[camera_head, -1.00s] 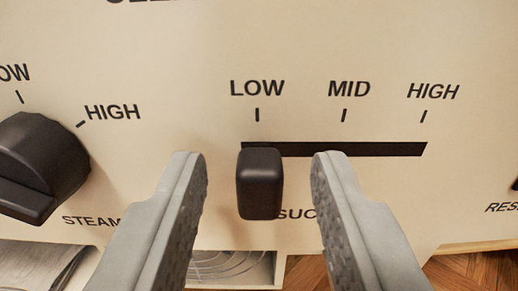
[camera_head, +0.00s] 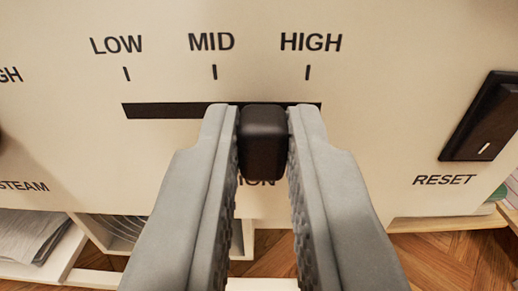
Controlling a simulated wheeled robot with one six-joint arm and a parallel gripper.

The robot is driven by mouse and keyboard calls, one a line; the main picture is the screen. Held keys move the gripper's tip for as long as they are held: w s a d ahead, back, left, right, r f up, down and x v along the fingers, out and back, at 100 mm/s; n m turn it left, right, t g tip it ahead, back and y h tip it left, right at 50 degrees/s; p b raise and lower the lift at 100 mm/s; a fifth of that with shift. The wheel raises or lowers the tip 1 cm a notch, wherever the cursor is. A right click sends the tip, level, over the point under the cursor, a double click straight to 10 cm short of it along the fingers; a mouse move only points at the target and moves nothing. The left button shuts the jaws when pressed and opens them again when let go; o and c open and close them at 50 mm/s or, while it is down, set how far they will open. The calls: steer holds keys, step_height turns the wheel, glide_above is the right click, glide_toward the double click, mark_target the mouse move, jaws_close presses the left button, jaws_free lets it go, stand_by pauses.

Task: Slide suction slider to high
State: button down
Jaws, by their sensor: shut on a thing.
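The black suction slider knob (camera_head: 263,150) sits between my fingers. It stands between the MID tick (camera_head: 215,72) and the HIGH tick (camera_head: 308,72), about midway. My gripper (camera_head: 263,140) is shut on the knob, with one grey finger against each side. The dark slot (camera_head: 160,110) runs out to the left of my left finger. Its right end shows just beyond my right finger. My fingers hide the parts of the slot near the knob and most of the suction label below it.
A black reset switch (camera_head: 485,118) is on the panel to the right. Part of the steam label (camera_head: 22,186) shows at left. Below the panel are open shelf compartments (camera_head: 105,235) and a wooden floor (camera_head: 440,250).

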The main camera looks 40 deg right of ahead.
steer(key=shift+s+d, duration=0.6)
steer(key=shift+d, duration=0.25)
steer(key=shift+f, duration=0.1)
steer(key=c, duration=1.4)
jaws_free()
steer(key=shift+s+d, duration=0.1)
steer(key=shift+d, duration=0.05)
steer(key=shift+s, duration=0.1)
steer(key=v, duration=1.7)
